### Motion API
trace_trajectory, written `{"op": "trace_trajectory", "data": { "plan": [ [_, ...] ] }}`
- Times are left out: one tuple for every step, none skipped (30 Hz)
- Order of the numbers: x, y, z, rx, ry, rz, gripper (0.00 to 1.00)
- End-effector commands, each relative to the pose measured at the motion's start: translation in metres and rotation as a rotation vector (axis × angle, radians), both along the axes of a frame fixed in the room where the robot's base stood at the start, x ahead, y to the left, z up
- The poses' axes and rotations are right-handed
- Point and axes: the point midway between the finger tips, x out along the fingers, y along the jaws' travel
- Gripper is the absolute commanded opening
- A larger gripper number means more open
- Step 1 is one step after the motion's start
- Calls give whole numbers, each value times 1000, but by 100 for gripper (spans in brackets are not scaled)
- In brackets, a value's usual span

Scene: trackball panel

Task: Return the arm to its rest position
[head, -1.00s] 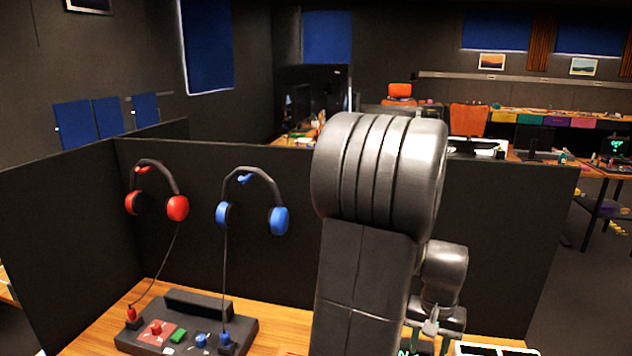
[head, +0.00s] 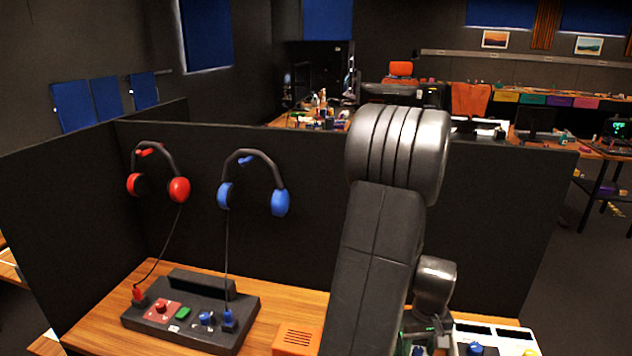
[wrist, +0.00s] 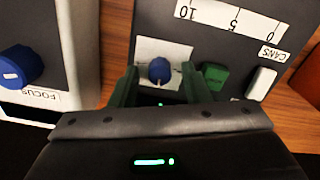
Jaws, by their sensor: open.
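My gripper (wrist: 157,88) shows in the wrist view with two green fingers apart. A small blue knob or ball (wrist: 159,70) on a white plate shows between and beyond the fingertips; I cannot tell whether they touch it. It belongs to a dark panel (wrist: 222,45) with a 10-5-0 scale, a green button (wrist: 214,75) and a white button (wrist: 261,83) near a CANS label. In the head view my gripper (head: 416,338) is low behind my arm, which hides most of this panel. My arm rises upright and tilted, right of centre.
A white panel (head: 508,341) with a blue knob stands right of my gripper; the wrist view shows its FOCUS knob (wrist: 18,66). An orange box (head: 297,338) is left of my arm. A headphone box (head: 190,322) stands further left. A dark partition (head: 320,200) closes the back.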

Motion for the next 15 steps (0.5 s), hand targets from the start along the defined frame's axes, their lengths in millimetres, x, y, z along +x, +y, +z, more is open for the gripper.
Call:
{"op": "trace_trajectory", "data": {
  "plan": [
    [0, 0, 2, 0, 0, 38, 43],
    [0, 0, 2, 0, 0, 63, 43],
    [0, 0, 2, 0, 0, 96, 43],
    [0, 0, 2, 0, 0, 121, 43],
    [0, 0, 2, 0, 0, 145, 43],
    [1, -1, 10, -3, -5, 143, 43],
    [1, -1, 15, -3, -5, 142, 43],
    [1, -1, 20, -4, -6, 142, 43],
    [1, -1, 26, -4, -5, 141, 43],
    [1, -1, 32, -4, -6, 141, 43],
    [1, -1, 37, -4, -6, 140, 43],
    [1, 0, 44, -3, -5, 140, 43],
    [1, -1, 49, -4, -6, 139, 43],
    [1, 0, 55, -3, -4, 139, 43],
    [1, 0, 62, -4, -6, 139, 43]
  ]
}}
